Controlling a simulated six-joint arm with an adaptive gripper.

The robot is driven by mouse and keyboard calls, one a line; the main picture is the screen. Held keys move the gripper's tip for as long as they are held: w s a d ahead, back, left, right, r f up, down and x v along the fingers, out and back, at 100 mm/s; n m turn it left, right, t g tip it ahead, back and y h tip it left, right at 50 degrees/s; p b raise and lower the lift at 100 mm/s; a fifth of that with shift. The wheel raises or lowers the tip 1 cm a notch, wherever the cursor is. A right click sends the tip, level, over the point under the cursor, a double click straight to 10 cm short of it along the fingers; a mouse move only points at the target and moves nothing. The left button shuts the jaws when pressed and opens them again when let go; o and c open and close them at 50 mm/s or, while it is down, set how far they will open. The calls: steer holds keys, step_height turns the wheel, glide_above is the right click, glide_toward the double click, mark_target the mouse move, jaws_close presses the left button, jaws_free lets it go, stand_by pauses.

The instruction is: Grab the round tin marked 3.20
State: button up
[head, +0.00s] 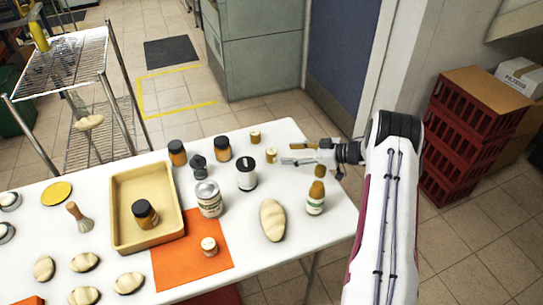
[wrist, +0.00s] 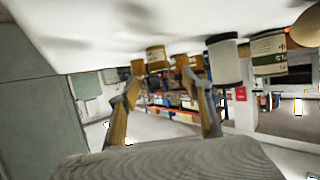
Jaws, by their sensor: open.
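I cannot read the mark 3.20 on anything. Small round tins with pale tops stand at the table's back right: one (head: 255,137) near the back edge and one (head: 271,155) just left of my gripper. A third (head: 209,246) stands on the orange mat. My gripper (head: 286,154) is open and empty, low over the table's right part, pointing left. In the wrist view, which is upside down, a tan tin (wrist: 156,58) shows beyond and between the open fingers (wrist: 163,75). It looks apart from them.
A white jar with black top (head: 246,174), a large can (head: 208,198), a bottle (head: 315,200) and an oval loaf-like thing (head: 272,220) stand nearby. Dark-lidded jars (head: 222,149) (head: 177,153) stand at the back. A tan tray (head: 118,212) holds another jar (head: 145,215).

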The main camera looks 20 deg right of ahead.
mark_target(275, 152)
steer(key=shift+x, duration=1.1)
steer(key=shift+f, duration=0.1)
steer(key=shift+x, duration=2.55)
steer(key=shift+d, duration=0.1)
steer(key=c, duration=1.2)
